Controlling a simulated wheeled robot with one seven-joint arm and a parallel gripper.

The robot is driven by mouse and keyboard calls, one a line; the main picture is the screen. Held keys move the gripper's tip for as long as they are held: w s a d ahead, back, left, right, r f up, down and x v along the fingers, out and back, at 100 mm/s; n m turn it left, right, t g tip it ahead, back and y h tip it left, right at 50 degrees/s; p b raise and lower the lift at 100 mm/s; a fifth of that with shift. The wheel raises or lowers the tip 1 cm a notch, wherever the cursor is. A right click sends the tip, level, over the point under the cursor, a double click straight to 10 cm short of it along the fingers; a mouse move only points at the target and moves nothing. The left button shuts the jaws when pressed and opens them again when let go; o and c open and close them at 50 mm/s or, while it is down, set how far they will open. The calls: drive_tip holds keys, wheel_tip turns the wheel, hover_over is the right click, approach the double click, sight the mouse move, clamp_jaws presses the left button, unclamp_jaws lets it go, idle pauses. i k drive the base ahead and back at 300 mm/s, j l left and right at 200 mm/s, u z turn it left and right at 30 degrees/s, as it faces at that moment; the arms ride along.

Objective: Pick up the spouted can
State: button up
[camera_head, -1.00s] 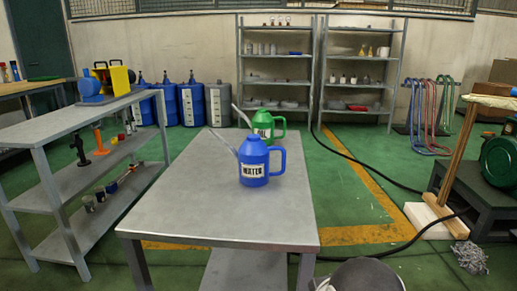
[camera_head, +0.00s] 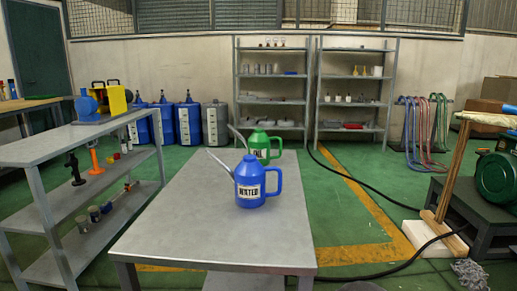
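A blue spouted can (camera_head: 250,186) with a white label stands upright on the grey metal table (camera_head: 185,220). Its spout points up and left, and its handle is on the right. A green spouted can (camera_head: 260,147) with a white label stands upright behind it near the table's far end, its handle also on the right. The blue can hides a little of the space in front of the green one. My gripper is not in view.
A grey shelf unit (camera_head: 70,148) stands close on the left. Blue drums (camera_head: 188,125) and open racks (camera_head: 272,90) line the back wall. Black hose (camera_head: 375,182) crosses the floor on the right. A dark stand with green equipment (camera_head: 497,178) is at far right. The table's front is clear.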

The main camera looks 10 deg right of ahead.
sight(257, 144)
drive_tip(key=i+l, duration=0.2)
drive_tip(key=l, duration=0.2)
drive_tip(key=i+l, duration=0.2)
drive_tip(key=l, duration=0.2)
drive_tip(key=i+l, duration=0.2)
drive_tip(key=l, duration=0.2)
drive_tip(key=i+l, duration=0.2)
drive_tip(key=l, duration=0.2)
drive_tip(key=i+l, duration=0.2)
drive_tip(key=l, duration=0.2)
drive_tip(key=i+l+u, duration=0.1)
drive_tip(key=l+u, duration=0.15)
drive_tip(key=u, duration=0.2)
drive_tip(key=i+l+u, duration=0.1)
drive_tip(key=l+u, duration=0.15)
drive_tip(key=u, duration=0.15)
drive_tip(key=l+u, duration=0.25)
drive_tip(key=u, duration=0.2)
